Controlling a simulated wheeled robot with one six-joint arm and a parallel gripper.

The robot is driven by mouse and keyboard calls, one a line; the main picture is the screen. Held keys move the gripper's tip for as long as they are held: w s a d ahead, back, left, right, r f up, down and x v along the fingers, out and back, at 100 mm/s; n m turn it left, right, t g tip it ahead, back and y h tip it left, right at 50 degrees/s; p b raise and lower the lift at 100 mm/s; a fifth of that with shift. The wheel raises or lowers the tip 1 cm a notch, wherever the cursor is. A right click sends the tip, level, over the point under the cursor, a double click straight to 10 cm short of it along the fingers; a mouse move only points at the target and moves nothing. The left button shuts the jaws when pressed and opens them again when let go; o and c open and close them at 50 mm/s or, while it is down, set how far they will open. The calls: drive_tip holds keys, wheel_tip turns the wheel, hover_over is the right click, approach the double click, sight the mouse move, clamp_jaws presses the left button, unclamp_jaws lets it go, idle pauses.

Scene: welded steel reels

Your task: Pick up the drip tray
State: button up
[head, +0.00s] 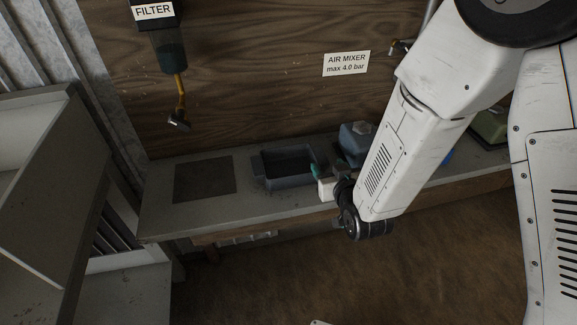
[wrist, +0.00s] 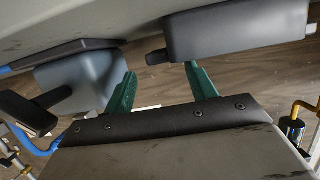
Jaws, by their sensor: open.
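The drip tray (head: 290,183) is a dark blue-grey open box on the bench, left of my gripper in the head view. In the wrist view the tray (wrist: 240,32) shows at the upper right. A short dark grip (wrist: 157,57) juts from its side. My gripper (head: 316,171) is at the tray's right end in the head view, partly hidden by my arm. In the wrist view my gripper (wrist: 160,70) has its two green fingers spread, with the grip just beyond the gap between the tips. I cannot tell whether they touch it.
A blue-grey container (head: 353,140) stands right of the tray, close to my gripper; it also shows in the wrist view (wrist: 80,80). A dark flat square (head: 204,179) lies on the bench left of the tray. A filter (head: 170,52) with a yellow pipe hangs on the wooden panel.

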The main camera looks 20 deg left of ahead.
sight(320, 156)
drive_tip(key=x, duration=0.5)
drive_tip(key=shift+w+a, duration=0.2)
drive_tip(key=shift+a, duration=0.1)
clamp_jaws()
